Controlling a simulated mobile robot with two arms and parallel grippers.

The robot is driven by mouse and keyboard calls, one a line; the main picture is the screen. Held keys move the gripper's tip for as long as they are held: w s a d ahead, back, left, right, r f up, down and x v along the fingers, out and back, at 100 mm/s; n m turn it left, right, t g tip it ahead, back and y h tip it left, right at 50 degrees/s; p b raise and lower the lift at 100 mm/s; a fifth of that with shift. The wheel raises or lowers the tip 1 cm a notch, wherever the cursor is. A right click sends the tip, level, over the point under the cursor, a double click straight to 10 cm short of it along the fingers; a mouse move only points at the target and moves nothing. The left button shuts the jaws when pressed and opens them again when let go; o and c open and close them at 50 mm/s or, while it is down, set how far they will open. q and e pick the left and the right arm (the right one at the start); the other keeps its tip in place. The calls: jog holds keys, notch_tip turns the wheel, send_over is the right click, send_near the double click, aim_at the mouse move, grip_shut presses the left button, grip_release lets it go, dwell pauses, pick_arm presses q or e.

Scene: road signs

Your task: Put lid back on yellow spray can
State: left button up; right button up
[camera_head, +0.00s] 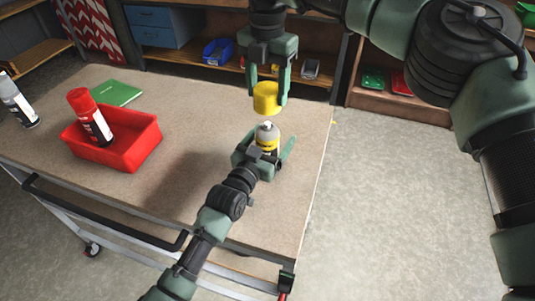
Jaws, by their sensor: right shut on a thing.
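The spray can (267,139) stands upright near the table's right edge, with a grey top, a white nozzle and a yellow band. My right gripper (267,93) comes down from above and is shut on the yellow lid (266,101). The lid is upright just above the can's nozzle, with a small gap between them. My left gripper (266,152) reaches in from the near side, low around the can. Its fingers stand apart on either side of the can, with a gap showing at the right finger. My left gripper hides the can's lower part.
A red bin (140,152) holding a red-capped can (90,118) stands on the left of the table (190,110). A green book (117,93) lies behind it, and a white-capped can (18,101) stands at the far left. Shelves with bins line the back.

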aim_at(267, 123)
pick_arm(q)
grip_shut()
pick_arm(e)
jog(key=shift+f, duration=2.5)
jog(key=shift+f, duration=0.85)
jog(key=shift+f, duration=0.65)
jog(key=o, duration=1.4)
jog(key=shift+c, duration=0.2)
